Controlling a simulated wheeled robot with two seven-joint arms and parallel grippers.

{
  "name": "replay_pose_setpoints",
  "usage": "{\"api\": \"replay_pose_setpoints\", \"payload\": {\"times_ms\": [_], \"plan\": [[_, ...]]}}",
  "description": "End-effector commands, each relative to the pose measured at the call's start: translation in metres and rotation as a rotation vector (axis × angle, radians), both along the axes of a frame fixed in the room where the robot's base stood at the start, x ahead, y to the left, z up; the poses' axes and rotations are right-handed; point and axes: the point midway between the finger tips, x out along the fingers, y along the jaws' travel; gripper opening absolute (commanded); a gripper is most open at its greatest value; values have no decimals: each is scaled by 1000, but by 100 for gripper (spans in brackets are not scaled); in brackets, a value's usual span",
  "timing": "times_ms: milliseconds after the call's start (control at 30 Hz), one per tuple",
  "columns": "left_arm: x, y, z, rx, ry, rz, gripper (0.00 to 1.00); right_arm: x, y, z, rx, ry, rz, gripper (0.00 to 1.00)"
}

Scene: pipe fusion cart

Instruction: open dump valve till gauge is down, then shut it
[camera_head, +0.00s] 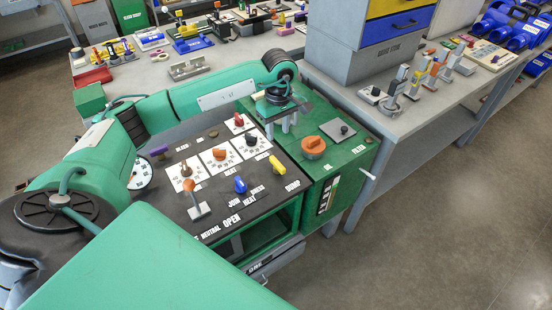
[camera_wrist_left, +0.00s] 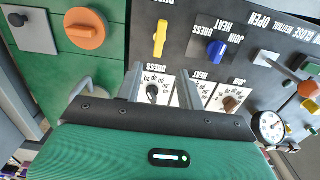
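The dump valve is a yellow handle (camera_head: 277,165) beside the DUMP label on the black panel of the cart. It also shows in the left wrist view (camera_wrist_left: 160,38), just beyond my fingertips. The gauge (camera_head: 140,173) is a round white dial at the panel's left side. It shows small in the left wrist view (camera_wrist_left: 269,127), and its needle is too small to read. My left gripper (camera_head: 284,123) is over the far side of the panel, fingers apart and nothing between them. The open fingers (camera_wrist_left: 161,82) show apart from the yellow handle. My right gripper is out of view.
A blue handle (camera_head: 240,185), an orange-topped lever (camera_head: 195,200) and several dial knobs crowd the panel near the valve. An orange knob (camera_head: 313,146) sits on the green box to the right. A grey bench (camera_head: 385,130) stands beyond; floor at right is clear.

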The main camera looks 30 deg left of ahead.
Motion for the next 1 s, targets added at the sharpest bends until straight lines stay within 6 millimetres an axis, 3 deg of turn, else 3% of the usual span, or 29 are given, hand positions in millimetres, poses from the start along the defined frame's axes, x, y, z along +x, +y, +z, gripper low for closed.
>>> {"api": "replay_pose_setpoints", "payload": {"times_ms": [167, 500, 700, 1000], "plan": [[-1, 2, -17, 6, 7, 1, 38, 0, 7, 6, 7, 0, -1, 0], [-2, 0, -88, 3, 8, 1, 38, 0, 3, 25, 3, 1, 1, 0], [-1, 0, -120, 3, 5, 1, 38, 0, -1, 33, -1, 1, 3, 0], [0, 1, -137, 3, 2, 1, 38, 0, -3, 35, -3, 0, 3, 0]]}}
